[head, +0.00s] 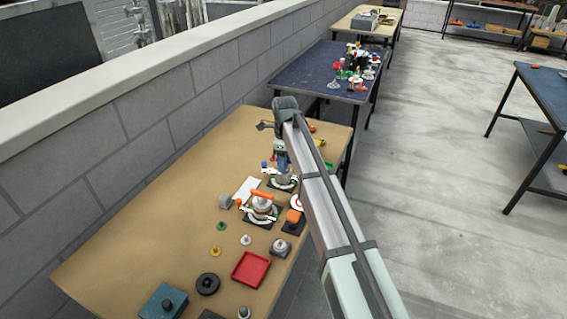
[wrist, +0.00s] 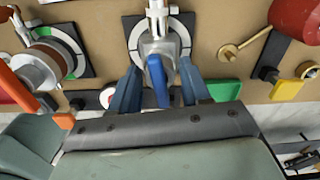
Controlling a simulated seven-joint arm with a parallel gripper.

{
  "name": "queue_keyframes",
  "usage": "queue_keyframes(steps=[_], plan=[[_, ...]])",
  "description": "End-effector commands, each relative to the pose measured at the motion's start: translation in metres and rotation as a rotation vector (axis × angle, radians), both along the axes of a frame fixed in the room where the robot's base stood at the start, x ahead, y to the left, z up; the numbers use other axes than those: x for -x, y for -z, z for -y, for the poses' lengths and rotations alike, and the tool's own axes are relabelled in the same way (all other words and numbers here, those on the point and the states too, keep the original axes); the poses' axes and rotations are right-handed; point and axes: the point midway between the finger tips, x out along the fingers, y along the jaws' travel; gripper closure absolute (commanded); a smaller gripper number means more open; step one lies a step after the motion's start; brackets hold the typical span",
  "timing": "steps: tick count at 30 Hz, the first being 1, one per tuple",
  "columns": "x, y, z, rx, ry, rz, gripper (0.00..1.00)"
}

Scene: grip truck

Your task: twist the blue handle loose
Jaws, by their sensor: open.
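The blue handle (wrist: 158,82) shows in the wrist view, hanging from a grey metal fitting (wrist: 158,48) on a white and dark dial plate (wrist: 188,32). My gripper (wrist: 158,88) is open, with one blue-grey finger on each side of the handle. I cannot tell whether either finger touches it. In the head view my gripper (head: 285,172) is over the dial plate near the table's right edge, and the arm hides part of that spot. A small blue part (head: 264,165) shows just left of the gripper there.
An orange-handled fitting (wrist: 28,90) on its own dial plate stands close on the left in the wrist view. A brass lever (wrist: 228,51), yellow handle (wrist: 287,90) and green part (wrist: 224,90) lie to the right. A red tray (head: 250,269) sits nearer on the tan table (head: 140,235).

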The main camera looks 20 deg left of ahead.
Motion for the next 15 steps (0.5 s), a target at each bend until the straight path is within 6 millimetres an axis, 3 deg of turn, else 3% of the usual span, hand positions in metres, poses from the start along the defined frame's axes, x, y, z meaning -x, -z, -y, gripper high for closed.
queue_keyframes(steps=[2,15], plan=[[0.0,-0.0002,0.0,0.0,0.0,0.0,0.55],[0.0,-0.0002,0.0,0.0,-0.001,0.0,0.94]])
